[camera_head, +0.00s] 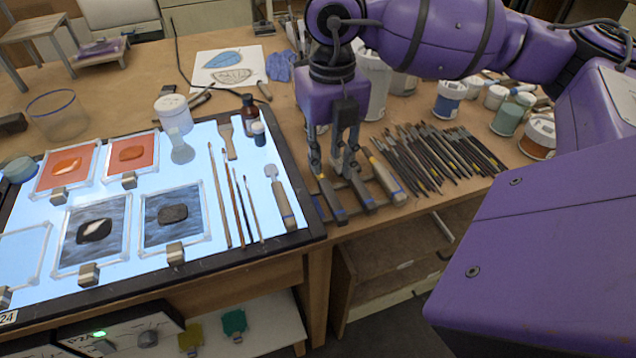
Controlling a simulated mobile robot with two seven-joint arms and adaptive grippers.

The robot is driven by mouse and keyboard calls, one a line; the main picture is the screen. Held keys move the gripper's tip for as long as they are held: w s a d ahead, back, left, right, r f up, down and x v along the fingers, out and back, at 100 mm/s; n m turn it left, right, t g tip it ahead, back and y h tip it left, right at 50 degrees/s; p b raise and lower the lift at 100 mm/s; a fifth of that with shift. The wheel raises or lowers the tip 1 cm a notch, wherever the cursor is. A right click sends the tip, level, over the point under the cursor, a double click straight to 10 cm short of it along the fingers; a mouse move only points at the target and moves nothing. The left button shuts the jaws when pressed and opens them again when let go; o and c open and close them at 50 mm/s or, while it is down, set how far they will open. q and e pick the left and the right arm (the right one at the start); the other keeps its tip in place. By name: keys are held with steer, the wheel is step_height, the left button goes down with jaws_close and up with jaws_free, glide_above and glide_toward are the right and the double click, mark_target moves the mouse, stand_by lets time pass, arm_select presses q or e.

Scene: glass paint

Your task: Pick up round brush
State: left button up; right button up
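Several thin brushes (240,208) lie side by side on the lit panel (205,268), with a wide flat brush (228,140) behind them and a thick-handled tool (281,197) to their right. I cannot tell for sure which one is the round brush. My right gripper (333,168) points down just right of the panel, its fingers apart. Its tips are over or close to several thick-handled tools (330,203) lying at the table's edge; I cannot tell whether they touch. Nothing shows held between the fingers. My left gripper is not in view.
A dense row of dark-handled tools (440,155) lies right of the gripper. Paint jars (449,98) stand behind it. Framed glass panes (174,213), a white jar (173,113) and a brown bottle (250,112) stand on or by the panel. Open shelves (385,250) are below.

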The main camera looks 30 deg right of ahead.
mark_target(330, 192)
steer(key=shift+s+f, duration=0.35)
steer(key=shift+f, duration=0.3)
steer(key=shift+s+f, duration=0.35)
steer(key=shift+f, duration=0.25)
steer(key=f, duration=0.4)
steer(key=shift+w+a+p, duration=0.15)
steer(key=shift+w+p, duration=0.05)
steer(key=shift+p, duration=0.2)
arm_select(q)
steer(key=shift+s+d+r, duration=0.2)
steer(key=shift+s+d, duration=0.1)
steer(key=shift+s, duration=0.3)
arm_select(e)
steer(key=shift+f, duration=0.25)
steer(key=shift+c, duration=0.4)
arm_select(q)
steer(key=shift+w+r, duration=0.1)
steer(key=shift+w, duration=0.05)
arm_select(e)
jaws_close()
